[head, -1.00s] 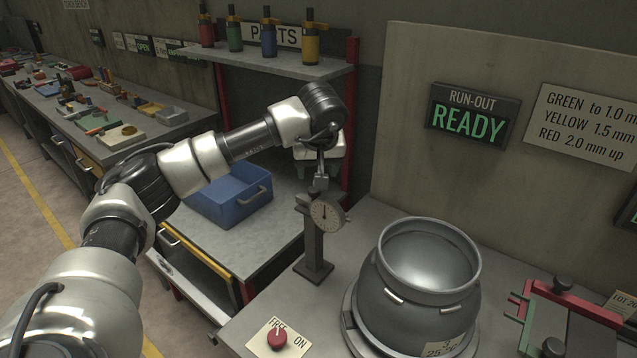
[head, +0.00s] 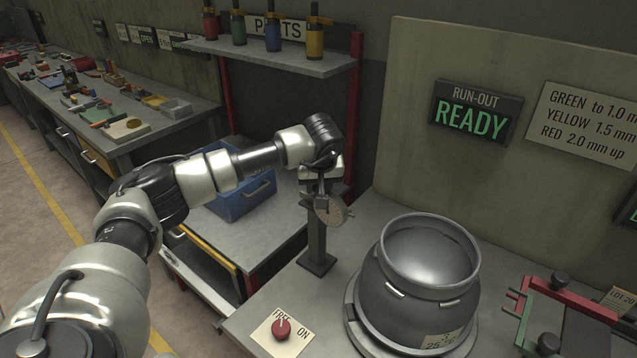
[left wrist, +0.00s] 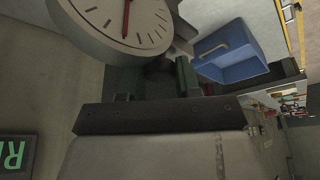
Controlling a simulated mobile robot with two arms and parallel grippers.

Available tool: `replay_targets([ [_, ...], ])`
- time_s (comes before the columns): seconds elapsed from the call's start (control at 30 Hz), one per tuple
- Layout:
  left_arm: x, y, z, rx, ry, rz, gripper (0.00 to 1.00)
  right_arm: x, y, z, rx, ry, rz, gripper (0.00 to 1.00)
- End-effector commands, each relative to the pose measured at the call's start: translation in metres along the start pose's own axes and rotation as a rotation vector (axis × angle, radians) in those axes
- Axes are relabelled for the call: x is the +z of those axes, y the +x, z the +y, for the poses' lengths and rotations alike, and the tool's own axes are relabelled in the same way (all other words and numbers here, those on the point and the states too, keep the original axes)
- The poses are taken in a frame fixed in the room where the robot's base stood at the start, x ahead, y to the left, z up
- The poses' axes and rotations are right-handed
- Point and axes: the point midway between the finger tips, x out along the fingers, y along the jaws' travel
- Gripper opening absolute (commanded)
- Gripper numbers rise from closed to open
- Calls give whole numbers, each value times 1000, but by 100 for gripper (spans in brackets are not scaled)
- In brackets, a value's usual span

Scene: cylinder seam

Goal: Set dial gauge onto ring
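The dial gauge (head: 334,212) has a round pale face, turned partly away in the head view. Its white dial with a red needle is large at the top of the left wrist view (left wrist: 125,25). My left gripper (head: 322,188) is at the gauge's upper side and appears shut on it; the fingers are partly hidden. The gauge is beside the top of a dark post (head: 316,242); whether they touch is unclear. The grey metal vessel (head: 410,295) has an open upper ring (head: 464,282) and stands right of the gauge, apart from it. My right gripper is out of view.
A red knob (head: 281,328) on a FREE/ON plate is at the front. A red and green fixture (head: 570,310) lies right of the vessel. A blue bin (head: 240,200) stands behind my arm. A wall display (head: 473,113) reads READY.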

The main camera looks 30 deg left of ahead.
Motion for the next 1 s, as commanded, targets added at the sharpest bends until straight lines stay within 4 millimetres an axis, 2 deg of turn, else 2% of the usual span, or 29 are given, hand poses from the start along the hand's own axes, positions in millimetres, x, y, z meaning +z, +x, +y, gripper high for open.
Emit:
replay_targets([
  [0.03,0,0,0,0,0,0,25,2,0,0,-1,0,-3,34],
  [0.2,0,-1,0,1,0,0,0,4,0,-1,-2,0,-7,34],
  [0.37,2,-2,3,2,1,0,0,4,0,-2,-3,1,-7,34],
  [0.6,35,-14,39,7,6,-1,0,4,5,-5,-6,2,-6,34],
  [0.73,48,-20,54,6,5,-1,0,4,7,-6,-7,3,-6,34],
  [1.0,53,-23,58,5,2,-1,0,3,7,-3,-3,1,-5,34],
])
